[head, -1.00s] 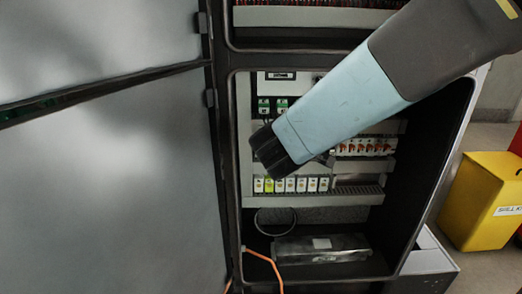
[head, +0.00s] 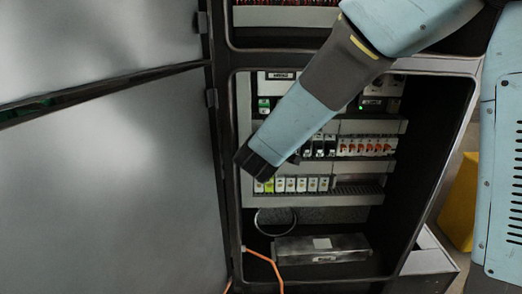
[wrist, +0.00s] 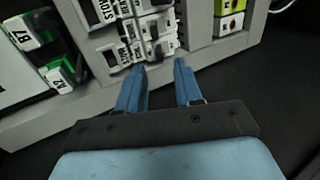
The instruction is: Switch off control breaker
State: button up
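In the wrist view, my gripper (wrist: 160,68) has two blue fingers spread apart, with nothing visible between them. The tips are close to a group of white labelled breakers (wrist: 150,40) with dark toggles; contact is unclear. The labels are cropped and tilted, so I cannot tell for certain which is the control breaker or its lever position. In the head view, my arm reaches into the open cabinet (head: 236,215), and its dark end covers the left part of the middle row. Black-and-white breakers (head: 325,146) and orange-toggle breakers (head: 365,146) show to its right.
A lower row of white terminals (head: 300,184) has a yellow-green one (head: 268,185) near its left end. The open grey door (head: 110,190) stands left. A grey box (head: 320,248) and an orange cable (head: 262,257) are below. A yellow box (head: 460,205) stands outside right.

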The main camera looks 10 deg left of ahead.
jog(key=x, duration=0.4)
